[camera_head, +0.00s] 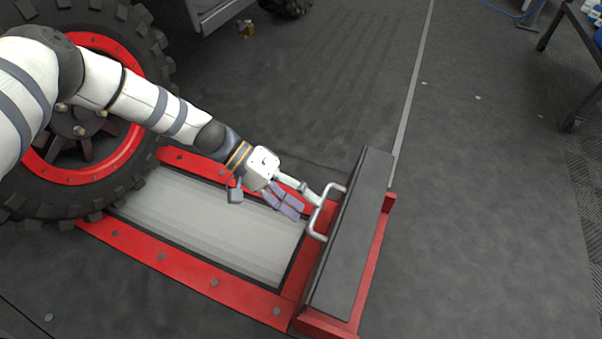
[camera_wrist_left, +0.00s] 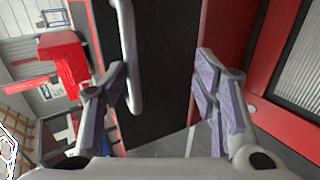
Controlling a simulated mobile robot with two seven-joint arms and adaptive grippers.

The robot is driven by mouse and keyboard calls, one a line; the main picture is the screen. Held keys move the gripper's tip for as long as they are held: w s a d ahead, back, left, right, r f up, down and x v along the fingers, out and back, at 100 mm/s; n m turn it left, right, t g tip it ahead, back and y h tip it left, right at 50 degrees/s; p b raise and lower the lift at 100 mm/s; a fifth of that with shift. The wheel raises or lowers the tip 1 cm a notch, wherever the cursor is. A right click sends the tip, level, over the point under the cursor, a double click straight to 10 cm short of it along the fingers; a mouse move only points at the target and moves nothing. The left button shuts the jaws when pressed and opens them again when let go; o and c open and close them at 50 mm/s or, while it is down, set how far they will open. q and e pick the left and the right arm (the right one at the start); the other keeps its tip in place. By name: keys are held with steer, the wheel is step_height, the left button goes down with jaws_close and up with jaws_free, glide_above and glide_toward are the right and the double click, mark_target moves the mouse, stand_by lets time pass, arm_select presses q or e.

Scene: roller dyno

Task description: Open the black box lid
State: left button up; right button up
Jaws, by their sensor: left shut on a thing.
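The black box lid (camera_head: 350,240) is a long dark panel at the right end of the red-framed roller unit; it looks closed. Its bent metal handle (camera_head: 322,222) stands on the side facing my arm. My left gripper (camera_head: 305,204) reaches the handle from the left and is shut on it, with its fingers still well apart. In the left wrist view, the handle (camera_wrist_left: 130,55) runs beside the left finger, and the dark lid (camera_wrist_left: 158,75) shows behind the fingers (camera_wrist_left: 160,92). The exact contact is hard to see. My right gripper is not in view.
A large tire with a red rim (camera_head: 130,160) stands at the left on the red frame (camera_head: 180,268), beside the grey roller plate (camera_head: 215,225). A dark cart (camera_head: 575,60) is at the upper right. The floor right of the box is clear.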

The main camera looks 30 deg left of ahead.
arm_select(q)
steer(key=shift+s+a+f, duration=0.1)
steer(key=shift+s+f, duration=0.2)
steer(key=shift+f, duration=0.1)
steer(key=v, duration=1.2)
steer(key=shift+w+r, duration=0.3)
steer(key=shift+r, duration=0.15)
